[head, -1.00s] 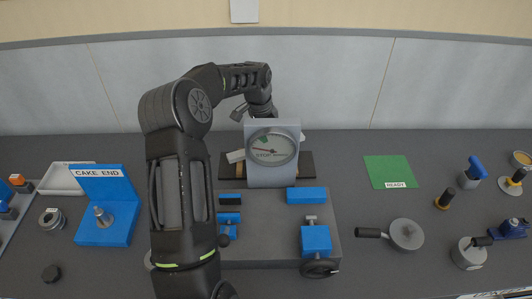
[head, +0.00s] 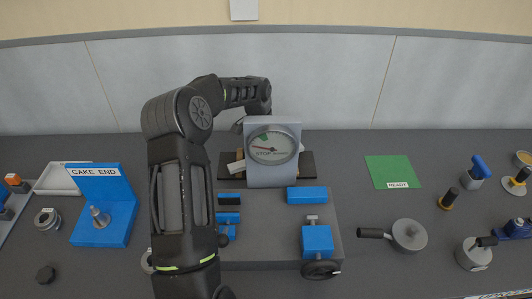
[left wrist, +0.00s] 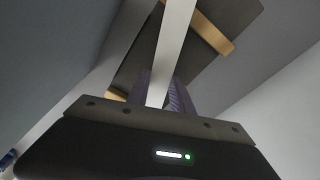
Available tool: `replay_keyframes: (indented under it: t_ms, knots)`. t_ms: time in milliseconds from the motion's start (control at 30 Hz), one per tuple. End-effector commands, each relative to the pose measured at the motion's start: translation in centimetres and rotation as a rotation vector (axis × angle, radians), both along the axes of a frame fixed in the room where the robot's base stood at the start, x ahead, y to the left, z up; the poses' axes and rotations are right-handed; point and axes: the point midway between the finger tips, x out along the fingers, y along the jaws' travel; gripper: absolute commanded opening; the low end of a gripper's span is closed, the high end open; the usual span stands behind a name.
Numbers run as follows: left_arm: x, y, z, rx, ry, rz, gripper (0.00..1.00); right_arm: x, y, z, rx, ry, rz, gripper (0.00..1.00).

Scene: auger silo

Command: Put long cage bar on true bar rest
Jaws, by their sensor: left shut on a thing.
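The long cage bar (left wrist: 172,45) is a pale flat strip. In the left wrist view it runs from between the fingers of my left gripper (left wrist: 160,92) up out of the picture. My left gripper is shut on it. A dark board (left wrist: 225,20) with light wooden strips (left wrist: 212,36), which looks like the bar rest, lies beyond the bar. In the head view the board (head: 307,165) sits behind the gauge panel, and a pale end of the bar (head: 237,167) shows left of the panel. The panel hides most of the gripper. I cannot tell whether bar and strips touch. My right gripper is out of view.
The upright gauge panel (head: 286,177) stands in front of the board. A grey base with blue blocks (head: 307,195) lies nearer. A blue CAKE END stand (head: 97,185) is at left, a green READY mat (head: 390,171) and handled tools (head: 409,234) at right.

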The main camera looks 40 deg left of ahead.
Motion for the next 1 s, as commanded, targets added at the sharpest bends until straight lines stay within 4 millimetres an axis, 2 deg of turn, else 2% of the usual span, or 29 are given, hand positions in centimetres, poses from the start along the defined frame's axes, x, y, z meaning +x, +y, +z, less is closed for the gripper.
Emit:
replay_keyframes:
  t_ms: [33, 67, 300, 667, 767, 900, 1000]
  knots:
    - [0.1, 0.0, -0.1, 0.001, -0.004, 0.000, 0.00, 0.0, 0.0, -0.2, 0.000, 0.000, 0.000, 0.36]
    - [0.0, 0.0, -0.3, 0.000, 0.000, 0.000, 0.28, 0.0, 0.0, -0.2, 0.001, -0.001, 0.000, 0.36]
    - [0.0, 0.0, -0.2, 0.000, 0.000, 0.000, 0.48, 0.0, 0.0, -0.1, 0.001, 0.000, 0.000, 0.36]
    - [0.0, 0.0, 0.3, 0.000, 0.000, 0.000, 0.49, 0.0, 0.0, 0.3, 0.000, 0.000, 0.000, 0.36]
    - [-0.1, 0.1, 1.3, 0.001, 0.000, 0.000, 0.49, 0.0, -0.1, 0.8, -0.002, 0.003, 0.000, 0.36]
    - [-0.3, 0.2, 3.7, 0.002, -0.001, -0.001, 0.49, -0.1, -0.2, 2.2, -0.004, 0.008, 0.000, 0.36]
    - [-0.5, 0.3, 5.4, 0.002, -0.002, 0.000, 0.49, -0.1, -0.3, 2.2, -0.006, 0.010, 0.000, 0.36]
